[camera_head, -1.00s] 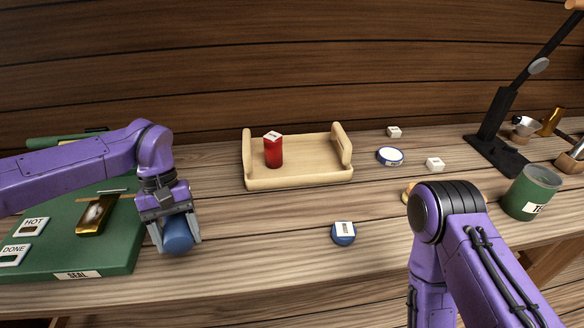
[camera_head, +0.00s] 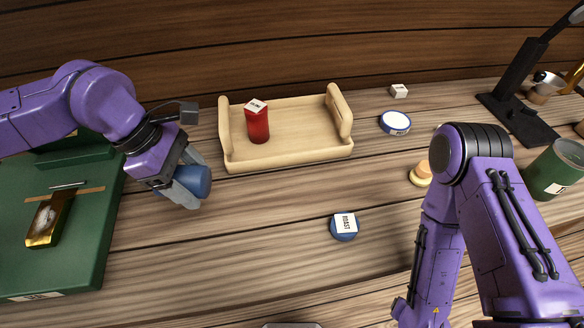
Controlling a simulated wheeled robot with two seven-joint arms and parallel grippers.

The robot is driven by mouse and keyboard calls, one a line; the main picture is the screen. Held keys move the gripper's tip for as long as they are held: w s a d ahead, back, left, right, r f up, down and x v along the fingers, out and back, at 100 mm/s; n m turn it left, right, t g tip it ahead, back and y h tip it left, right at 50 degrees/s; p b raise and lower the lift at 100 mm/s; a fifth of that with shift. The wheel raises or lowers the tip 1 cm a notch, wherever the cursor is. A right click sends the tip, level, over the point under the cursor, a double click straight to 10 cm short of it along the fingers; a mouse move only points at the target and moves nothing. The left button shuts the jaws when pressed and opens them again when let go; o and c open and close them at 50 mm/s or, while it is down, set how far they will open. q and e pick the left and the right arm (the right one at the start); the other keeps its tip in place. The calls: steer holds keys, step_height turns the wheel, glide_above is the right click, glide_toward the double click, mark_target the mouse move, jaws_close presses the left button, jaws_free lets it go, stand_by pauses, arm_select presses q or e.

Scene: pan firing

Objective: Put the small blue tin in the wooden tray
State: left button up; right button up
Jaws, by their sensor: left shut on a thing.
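My left gripper (camera_head: 183,192) is shut on a small blue tin (camera_head: 195,179). It holds the tin tilted, left of and slightly nearer than the wooden tray. The gripper's fingers hide part of the tin. The pale wooden tray (camera_head: 290,155) has raised ends and stands toward the back of the table. A red tin (camera_head: 258,126) with a white label on top stands in its left part; the right part is bare. My right arm comes in at the right, but its gripper is out of view.
A blue round piece with a white label (camera_head: 344,228) lies in front of the tray. A blue-rimmed white disc (camera_head: 395,122) and a white block (camera_head: 399,91) lie right of the tray. A green board (camera_head: 85,250) is at left, a green can (camera_head: 556,170) at right.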

arm_select(q)
steer(key=n, duration=0.1)
steer(key=s+d+n, duration=0.1)
steer(key=shift+d+n+t, duration=0.3)
steer(key=shift+t, duration=0.1)
steer(key=shift+s+d, duration=0.1)
steer(key=shift+s+n, duration=0.15)
steer(key=shift+n, duration=0.15)
steer(key=w+a+f+p, duration=0.2)
steer(key=w+f, duration=0.2)
steer(key=w, duration=0.5)
glide_above(222, 179)
steer(key=a, duration=0.1)
steer(key=f, duration=0.5)
steer(key=shift+s+a+f+p, duration=0.15)
steer(key=shift+s+p, duration=0.2)
steer(key=shift+s, duration=0.05)
steer(key=f, duration=0.3)
steer(key=shift+w+f, duration=0.3)
steer(key=shift+f, duration=0.1)
arm_select(e)
steer(key=r, duration=0.2)
steer(key=shift+w+d+r, duration=0.1)
steer(key=shift+w+r, duration=0.15)
steer(key=shift+r, duration=0.05)
